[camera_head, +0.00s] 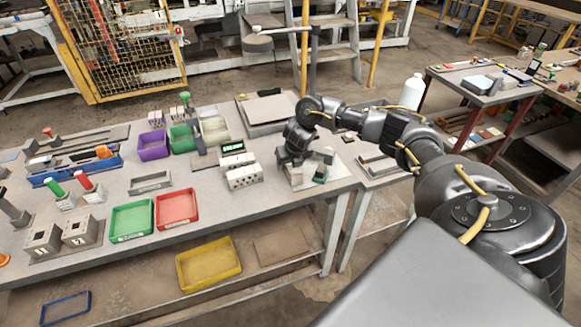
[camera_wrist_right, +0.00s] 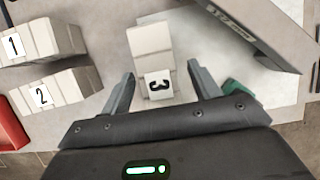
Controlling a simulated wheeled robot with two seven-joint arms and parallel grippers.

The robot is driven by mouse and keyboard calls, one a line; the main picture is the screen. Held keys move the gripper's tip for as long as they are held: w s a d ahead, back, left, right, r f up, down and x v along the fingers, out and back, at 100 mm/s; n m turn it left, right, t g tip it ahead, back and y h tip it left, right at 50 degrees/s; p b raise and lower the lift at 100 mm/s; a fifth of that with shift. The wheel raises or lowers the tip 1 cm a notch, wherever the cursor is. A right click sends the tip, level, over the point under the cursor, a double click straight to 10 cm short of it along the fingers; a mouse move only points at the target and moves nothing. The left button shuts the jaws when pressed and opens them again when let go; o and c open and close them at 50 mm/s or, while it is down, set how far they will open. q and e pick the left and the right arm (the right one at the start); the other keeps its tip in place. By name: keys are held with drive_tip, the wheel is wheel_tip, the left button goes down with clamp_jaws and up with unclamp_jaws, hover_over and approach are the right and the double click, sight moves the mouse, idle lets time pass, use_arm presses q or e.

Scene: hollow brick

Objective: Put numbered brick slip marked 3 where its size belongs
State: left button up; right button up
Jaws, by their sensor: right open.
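The pale brick slip marked 3 (camera_wrist_right: 158,84) lies flat in the right wrist view, its black number near the gripper and turned sideways. My right gripper (camera_wrist_right: 162,76) is open, with one finger on either side of the slip's numbered end; gaps show between fingers and slip. In the head view my right gripper (camera_head: 296,158) is low over the right end of the bench, largely hiding the slip. Pale blocks marked 1 (camera_wrist_right: 40,41) and 2 (camera_wrist_right: 52,91) lie left in the wrist view. I do not see my left gripper.
A red tray (camera_head: 177,209), green tray (camera_head: 131,221) and purple bin (camera_head: 153,145) are further left. A grey, labelled plate (camera_wrist_right: 250,30) crosses the wrist view's upper right. A white bottle (camera_head: 412,91) stands behind my arm.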

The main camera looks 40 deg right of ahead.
drive_tip(key=shift+f, duration=0.2)
idle(0.6)
drive_tip(key=c, duration=1.2)
drive_tip(key=shift+r, duration=0.15)
